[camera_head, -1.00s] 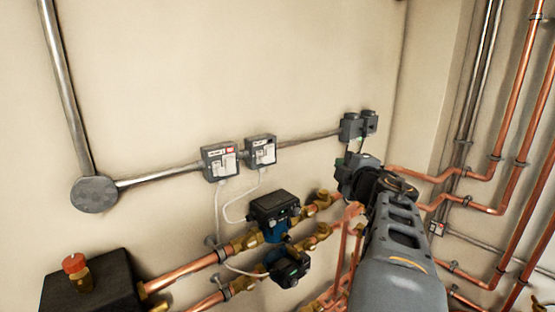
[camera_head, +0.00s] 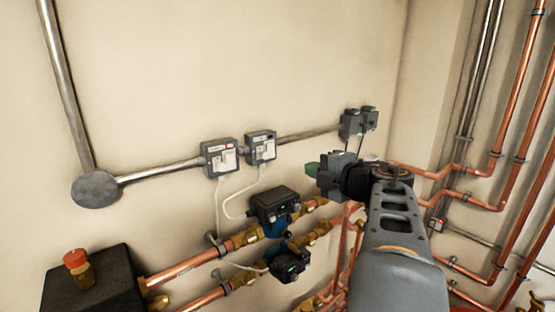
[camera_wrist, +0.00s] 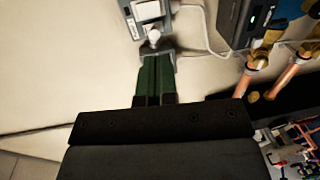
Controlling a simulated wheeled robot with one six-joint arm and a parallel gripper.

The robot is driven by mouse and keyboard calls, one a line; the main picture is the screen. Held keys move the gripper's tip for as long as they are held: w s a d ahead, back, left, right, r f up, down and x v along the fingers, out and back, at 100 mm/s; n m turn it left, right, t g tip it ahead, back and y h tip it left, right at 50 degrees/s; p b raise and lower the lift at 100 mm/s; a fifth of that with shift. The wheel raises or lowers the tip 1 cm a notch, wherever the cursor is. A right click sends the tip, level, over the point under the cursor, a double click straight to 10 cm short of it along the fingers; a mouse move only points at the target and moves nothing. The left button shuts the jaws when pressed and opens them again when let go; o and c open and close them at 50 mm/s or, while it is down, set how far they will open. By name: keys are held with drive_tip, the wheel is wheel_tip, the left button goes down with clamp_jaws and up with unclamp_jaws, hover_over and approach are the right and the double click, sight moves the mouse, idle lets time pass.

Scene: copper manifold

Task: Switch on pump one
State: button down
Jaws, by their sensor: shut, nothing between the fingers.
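Two grey switch boxes with white faces are on the wall in the head view, a left box (camera_head: 219,157) with a small red mark and a right box (camera_head: 261,147). Their labels are too small to read, so I cannot tell which is pump one's. An upper pump (camera_head: 274,206) and a lower pump (camera_head: 289,265) sit on copper pipes below. My gripper (camera_head: 312,169) is shut and empty, its green fingers pointing left, to the right of the right box. In the wrist view, the green fingertips (camera_wrist: 156,60) appear just below a partly cut-off switch box (camera_wrist: 150,11); contact cannot be told.
A metal conduit (camera_head: 160,176) runs along the wall to a round junction box (camera_head: 95,189). Two more grey boxes (camera_head: 357,122) are behind my gripper at the right. White cables hang from the switch boxes. A black box with a red-capped valve (camera_head: 77,264) stands lower left.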

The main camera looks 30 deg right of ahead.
sight(272, 157)
drive_tip(key=w+p, duration=0.1)
drive_tip(key=w, duration=0.3)
drive_tip(key=w+a+f+p, duration=0.1)
drive_tip(key=w, duration=0.4)
drive_tip(key=w+a+p, duration=0.1)
drive_tip(key=w, duration=0.3)
drive_tip(key=shift+w+f, duration=0.25)
drive_tip(key=shift+f, duration=0.1)
